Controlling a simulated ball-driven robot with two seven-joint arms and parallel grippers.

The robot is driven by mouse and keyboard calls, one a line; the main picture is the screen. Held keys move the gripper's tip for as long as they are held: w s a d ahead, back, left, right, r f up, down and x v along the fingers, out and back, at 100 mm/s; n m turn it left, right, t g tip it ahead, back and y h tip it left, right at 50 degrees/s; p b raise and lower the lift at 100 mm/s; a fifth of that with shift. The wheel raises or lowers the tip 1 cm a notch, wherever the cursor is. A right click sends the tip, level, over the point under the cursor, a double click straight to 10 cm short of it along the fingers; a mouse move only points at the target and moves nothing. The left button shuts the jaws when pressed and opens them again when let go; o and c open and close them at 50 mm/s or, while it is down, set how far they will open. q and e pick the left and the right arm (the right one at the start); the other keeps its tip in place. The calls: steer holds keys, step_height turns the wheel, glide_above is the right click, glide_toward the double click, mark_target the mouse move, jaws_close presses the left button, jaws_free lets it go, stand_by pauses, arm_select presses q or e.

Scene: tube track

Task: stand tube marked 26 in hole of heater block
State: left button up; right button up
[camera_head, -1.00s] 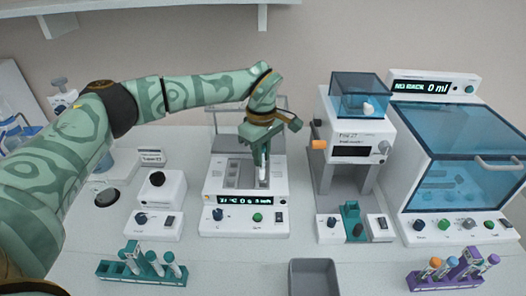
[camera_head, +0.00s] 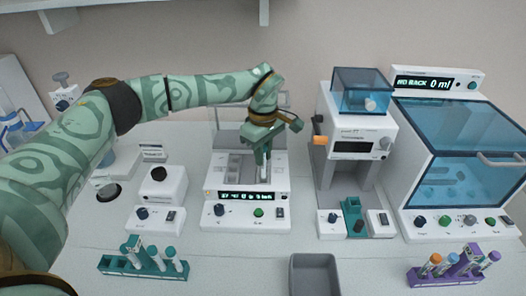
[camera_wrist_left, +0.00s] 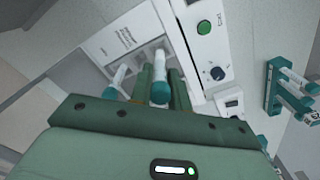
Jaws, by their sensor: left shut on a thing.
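My left gripper (camera_head: 264,157) is above the right part of the heater block (camera_head: 220,196), pointing down. It is shut on a tube with a teal cap (camera_wrist_left: 160,92), which shows between the fingers in the left wrist view. The number on the tube is not readable. The tube's lower end is at the block's top, but I cannot tell how deep it sits in a hole. A second teal-capped tube (camera_wrist_left: 116,82) is beside the fingers in the left wrist view. My right gripper is out of view.
A teal rack (camera_head: 117,266) with several tubes is at front left, a purple rack (camera_head: 428,275) with several tubes at front right. A grey bin (camera_head: 315,260) is at front centre. A tall device (camera_head: 358,140) stands right of the block.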

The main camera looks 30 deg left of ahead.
arm_select(q)
steer(key=shift+f, duration=0.1)
steer(key=shift+f, duration=0.1)
steer(key=shift+f, duration=0.5)
steer(key=shift+f, duration=0.1)
steer(key=shift+f, duration=0.5)
steer(key=o, duration=0.8)
steer(key=shift+r, duration=0.1)
step_height(320, 180, up, 16)
steer(key=shift+r+p, duration=0.1)
steer(key=shift+p, duration=1.05)
